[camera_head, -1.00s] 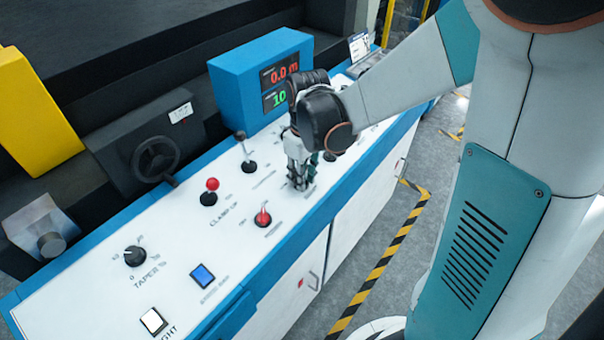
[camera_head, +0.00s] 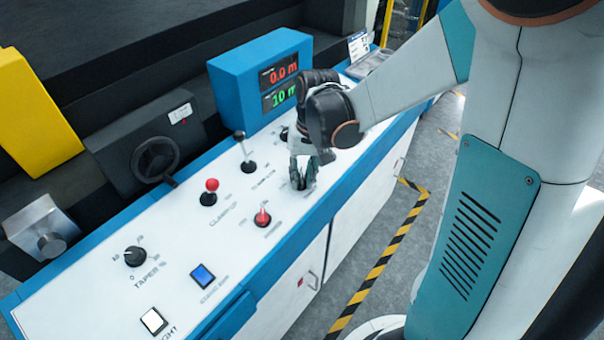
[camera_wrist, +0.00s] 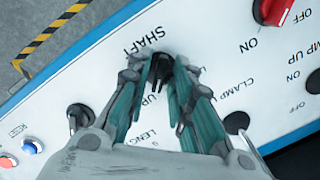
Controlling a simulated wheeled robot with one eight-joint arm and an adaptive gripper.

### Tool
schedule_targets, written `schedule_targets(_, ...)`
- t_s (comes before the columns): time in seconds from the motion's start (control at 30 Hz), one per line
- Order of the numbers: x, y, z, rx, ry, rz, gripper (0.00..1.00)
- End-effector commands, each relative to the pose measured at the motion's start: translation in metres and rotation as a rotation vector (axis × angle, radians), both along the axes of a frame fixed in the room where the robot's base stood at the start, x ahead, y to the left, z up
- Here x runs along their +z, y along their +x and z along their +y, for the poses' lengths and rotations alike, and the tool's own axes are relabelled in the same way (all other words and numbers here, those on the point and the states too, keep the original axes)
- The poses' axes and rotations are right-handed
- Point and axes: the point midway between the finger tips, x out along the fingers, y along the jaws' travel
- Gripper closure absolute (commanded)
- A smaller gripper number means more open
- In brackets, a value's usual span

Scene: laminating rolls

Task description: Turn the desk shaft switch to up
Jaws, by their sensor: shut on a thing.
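The shaft switch is a black rotary knob (camera_wrist: 160,68) on the white desk panel, beside the printed word SHAFT, with UP printed near it in the wrist view. My gripper (camera_wrist: 163,75) is shut on this knob, with a teal-padded finger on each side of it. In the head view my gripper (camera_head: 302,180) points down onto the panel, and its fingers hide most of the knob. The exact angle of the knob's pointer is hard to read.
A blue display box (camera_head: 235,85) rises behind. Striped floor tape (camera_head: 390,255) runs along the right.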

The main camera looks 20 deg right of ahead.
Motion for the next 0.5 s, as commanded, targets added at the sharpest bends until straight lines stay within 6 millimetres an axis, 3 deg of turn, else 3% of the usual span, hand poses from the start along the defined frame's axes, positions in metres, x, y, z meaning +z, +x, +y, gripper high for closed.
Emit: schedule_targets(0.5, -0.0004, -0.0004, -0.0001, -0.032, 0.005, 0.003, 1.0)
